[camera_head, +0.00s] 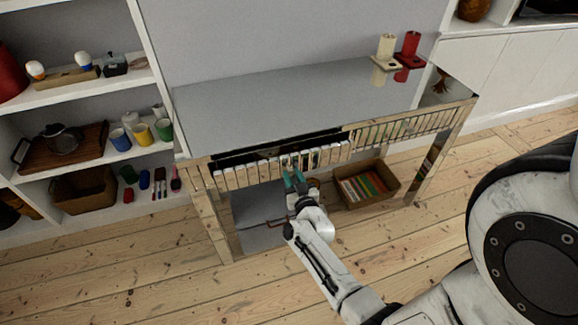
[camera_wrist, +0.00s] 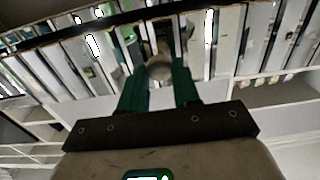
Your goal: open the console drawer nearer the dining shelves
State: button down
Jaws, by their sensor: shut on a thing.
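The console (camera_head: 270,95) has a grey top and two slatted drawers side by side. The left drawer (camera_head: 235,178), nearer the dining shelves (camera_head: 85,90), stands a little out, with a dark gap showing above its front. The right drawer (camera_head: 415,124) looks closed. My gripper (camera_head: 295,180) is at the left drawer's front, right of its middle. In the wrist view its green fingers (camera_wrist: 160,88) are shut on a round knob (camera_wrist: 159,67) on the slatted front. The fingers partly hide the knob.
A basket of coloured items (camera_head: 368,187) stands on the floor under the console. Cream and red holders (camera_head: 385,58) stand on the top's far right. Console legs (camera_head: 212,228) flank the space below. The floorboards (camera_head: 160,275) in front are clear at left.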

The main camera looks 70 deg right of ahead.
jog(key=p+v, duration=0.3)
jog(key=v, duration=2.3)
jog(key=shift+p, duration=0.3)
jog(key=shift+d, duration=0.1)
jog(key=c, duration=0.8)
grip_release()
jog(key=shift+c, duration=0.2)
jog(key=shift+s, duration=0.1)
jog(key=b+v, duration=0.2)
jog(key=v, duration=0.8)
jog(key=shift+s+a, duration=0.2)
jog(key=shift+a, duration=0.05)
